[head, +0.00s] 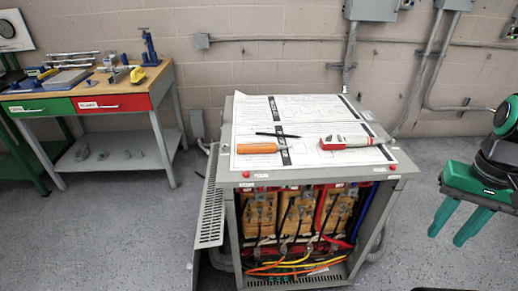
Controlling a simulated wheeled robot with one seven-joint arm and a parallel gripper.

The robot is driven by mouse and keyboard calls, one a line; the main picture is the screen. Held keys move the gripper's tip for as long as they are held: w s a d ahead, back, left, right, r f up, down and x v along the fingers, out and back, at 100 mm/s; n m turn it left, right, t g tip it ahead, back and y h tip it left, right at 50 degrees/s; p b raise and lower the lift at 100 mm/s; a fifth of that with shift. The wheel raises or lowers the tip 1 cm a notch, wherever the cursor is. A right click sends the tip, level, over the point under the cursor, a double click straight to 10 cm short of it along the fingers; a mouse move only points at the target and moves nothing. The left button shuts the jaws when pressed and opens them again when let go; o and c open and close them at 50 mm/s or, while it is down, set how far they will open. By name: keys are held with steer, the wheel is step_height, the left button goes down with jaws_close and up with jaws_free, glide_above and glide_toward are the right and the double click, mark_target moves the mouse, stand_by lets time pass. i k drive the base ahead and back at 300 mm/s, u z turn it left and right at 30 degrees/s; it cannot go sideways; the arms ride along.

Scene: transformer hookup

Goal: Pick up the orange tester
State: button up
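An orange-handled tool (257,148) lies on the paper sheets on top of the transformer cabinet (406,168), left of the middle. A red and white handheld device (345,141) lies to its right on the same sheets. I cannot tell for sure from this view which of the two is the orange tester. My green gripper (448,239) hangs at the right edge, pointing down, to the right of the cabinet and apart from it. Its two fingers are spread with nothing between them.
A thin black pen-like item (277,135) lies just behind the orange-handled tool. A perforated panel (209,207) leans at the cabinet's left side. The front is open, showing wires. A workbench (139,101) with tools stands at left. Floor between cabinet and bench is clear.

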mark_target(263, 147)
steer(key=u, duration=0.45)
steer(key=k, duration=1.1)
steer(key=z, duration=0.25)
steer(key=i, duration=1.55)
steer(key=u, duration=0.4)
